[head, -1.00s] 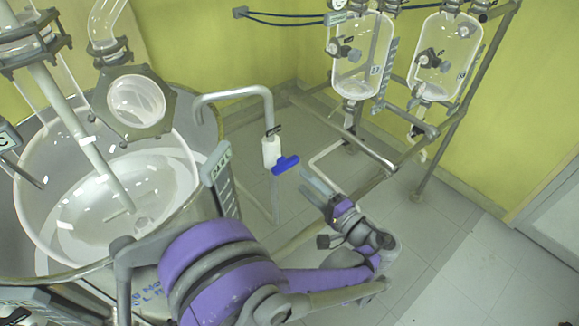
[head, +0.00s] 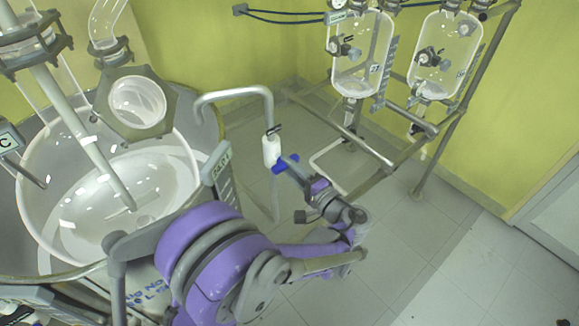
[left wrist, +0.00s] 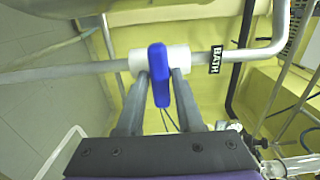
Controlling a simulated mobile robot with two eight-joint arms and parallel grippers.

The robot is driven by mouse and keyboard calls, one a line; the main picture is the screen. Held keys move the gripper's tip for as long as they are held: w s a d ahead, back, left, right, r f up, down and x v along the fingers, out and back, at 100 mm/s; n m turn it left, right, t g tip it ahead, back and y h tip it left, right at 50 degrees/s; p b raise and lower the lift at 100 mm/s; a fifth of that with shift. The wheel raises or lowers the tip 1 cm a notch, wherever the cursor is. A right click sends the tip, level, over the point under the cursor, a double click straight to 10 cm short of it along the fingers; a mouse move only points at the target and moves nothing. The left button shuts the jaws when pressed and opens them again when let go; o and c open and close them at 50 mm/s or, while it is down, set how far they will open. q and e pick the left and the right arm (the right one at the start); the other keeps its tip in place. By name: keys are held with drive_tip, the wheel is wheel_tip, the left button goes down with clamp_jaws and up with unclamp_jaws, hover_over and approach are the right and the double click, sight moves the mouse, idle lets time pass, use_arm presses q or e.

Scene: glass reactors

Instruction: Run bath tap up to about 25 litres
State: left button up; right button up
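The bath tap is a white valve body (head: 271,151) with a blue handle (head: 285,163) on a grey pipe that bends over the bath rim. In the left wrist view the blue handle (left wrist: 160,75) lies between the two fingers of my left gripper (left wrist: 160,85), with the white valve body (left wrist: 140,61) just beyond and a BATH label (left wrist: 215,60) beside it. The fingers stand apart around the handle; a small gap shows at least on the left. My left gripper (head: 288,168) is at the handle in the head view. My right gripper is not in view.
The large glass bath (head: 190,165) stands at left, with a scale plate (head: 222,175) on its rim. Two glass vessels (head: 362,55) hang on a metal frame (head: 440,130) at the upper right.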

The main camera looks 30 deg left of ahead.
use_arm(q)
clamp_jaws()
drive_tip(key=shift+n, duration=0.4)
drive_tip(key=shift+n+b, duration=0.45)
drive_tip(key=shift+n, duration=3.45)
drive_tip(key=o, duration=0.6)
unclamp_jaws()
drive_tip(key=shift+o, duration=0.2)
